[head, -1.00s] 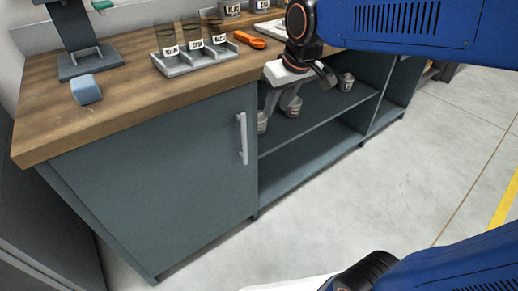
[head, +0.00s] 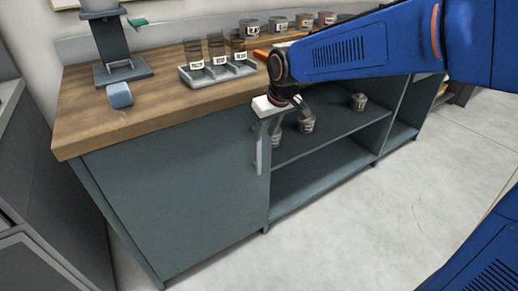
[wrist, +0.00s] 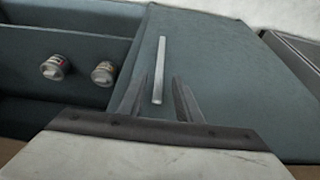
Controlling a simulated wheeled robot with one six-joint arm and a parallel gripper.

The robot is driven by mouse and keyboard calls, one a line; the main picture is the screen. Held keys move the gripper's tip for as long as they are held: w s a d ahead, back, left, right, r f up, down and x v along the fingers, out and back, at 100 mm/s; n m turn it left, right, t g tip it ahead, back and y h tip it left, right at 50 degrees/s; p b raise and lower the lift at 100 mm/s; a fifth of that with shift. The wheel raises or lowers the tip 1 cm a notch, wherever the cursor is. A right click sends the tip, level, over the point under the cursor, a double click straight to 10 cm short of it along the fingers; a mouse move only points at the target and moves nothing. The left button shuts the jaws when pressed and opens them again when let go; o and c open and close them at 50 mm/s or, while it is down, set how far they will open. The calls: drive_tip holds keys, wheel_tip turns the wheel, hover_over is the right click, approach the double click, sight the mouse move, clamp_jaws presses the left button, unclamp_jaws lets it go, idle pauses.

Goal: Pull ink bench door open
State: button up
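The ink bench door (head: 180,200) is a dark teal panel on the left of the bench front. It looks shut, flush with the cabinet. Its pale upright bar handle (head: 259,158) is near the door's right edge. My gripper (head: 268,128) is at the top of the handle, pointing down and partly covering it. In the wrist view, my gripper (wrist: 159,84) is open, with one finger on each side of the handle's line. The handle (wrist: 161,65) runs between and beyond the fingertips on the door (wrist: 210,70). I cannot tell whether the fingers touch it.
Open shelves to the right hold several small tins (head: 307,124). The wooden bench top (head: 150,115) carries a rack of jars (head: 215,72), a blue block (head: 119,95) and a stand (head: 122,70). A grey cabinet (head: 40,220) stands at the left. The floor in front is clear.

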sight(260, 145)
drive_tip(key=x, duration=1)
drive_tip(key=shift+f, duration=0.15)
clamp_jaws()
